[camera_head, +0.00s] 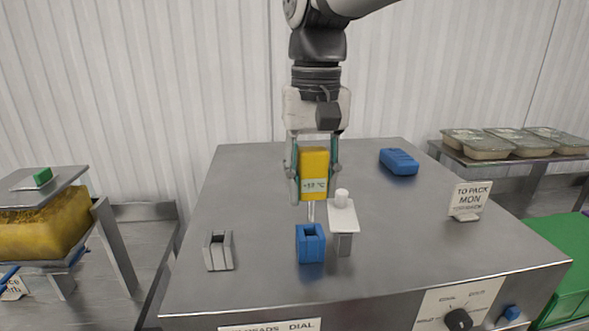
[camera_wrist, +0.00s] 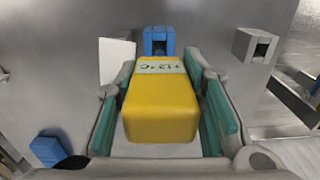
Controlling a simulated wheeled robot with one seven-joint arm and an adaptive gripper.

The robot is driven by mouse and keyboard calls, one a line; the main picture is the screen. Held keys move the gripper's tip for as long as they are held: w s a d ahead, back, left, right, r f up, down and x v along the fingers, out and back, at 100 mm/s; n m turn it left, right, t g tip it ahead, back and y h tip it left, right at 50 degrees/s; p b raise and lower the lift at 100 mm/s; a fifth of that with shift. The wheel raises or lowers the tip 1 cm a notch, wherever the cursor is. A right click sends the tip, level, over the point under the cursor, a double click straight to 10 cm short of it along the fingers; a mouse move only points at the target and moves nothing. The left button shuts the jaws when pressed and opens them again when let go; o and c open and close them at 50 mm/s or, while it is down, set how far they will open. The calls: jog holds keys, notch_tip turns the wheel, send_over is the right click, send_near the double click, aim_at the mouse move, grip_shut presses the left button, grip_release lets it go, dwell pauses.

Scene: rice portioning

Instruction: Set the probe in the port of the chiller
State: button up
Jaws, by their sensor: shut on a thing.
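The probe has a yellow body (camera_head: 313,163) with a pale display reading about +12 °C and a thin metal stem below. My gripper (camera_head: 315,185) is shut on its body, upright above the steel top of the chiller (camera_head: 260,185). In the wrist view the probe (camera_wrist: 160,105) lies between the teal finger pads. A blue port block (camera_head: 311,244) stands below and in front of the stem, and shows beyond the probe in the wrist view (camera_wrist: 159,40). A grey port block (camera_head: 218,251) stands to its left. The stem tip appears above the blue block, apart from it.
A white plate on a grey post (camera_head: 342,216) stands close right of the blue block. A blue object (camera_head: 398,161) lies at the back right. A "TO PACK MON" sign (camera_head: 469,201) stands at the right. A dial (camera_head: 458,320) is on the front panel.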

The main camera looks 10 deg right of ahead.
aim_at(310, 221)
jog(key=shift+w+f+b, duration=0.15)
jog(key=shift+f+b, duration=1.1)
jog(key=shift+f, duration=1.55)
jog(key=shift+p, duration=0.3)
jog(key=shift+f+p, duration=0.35)
jog(key=shift+s+f, duration=0.25)
jog(key=shift+f, duration=0.4)
dwell(0.5)
jog(key=o, duration=1)
jog(key=shift+o, duration=1.4)
jog(key=shift+w+f, duration=0.1)
jog(key=shift+w, duration=0.1)
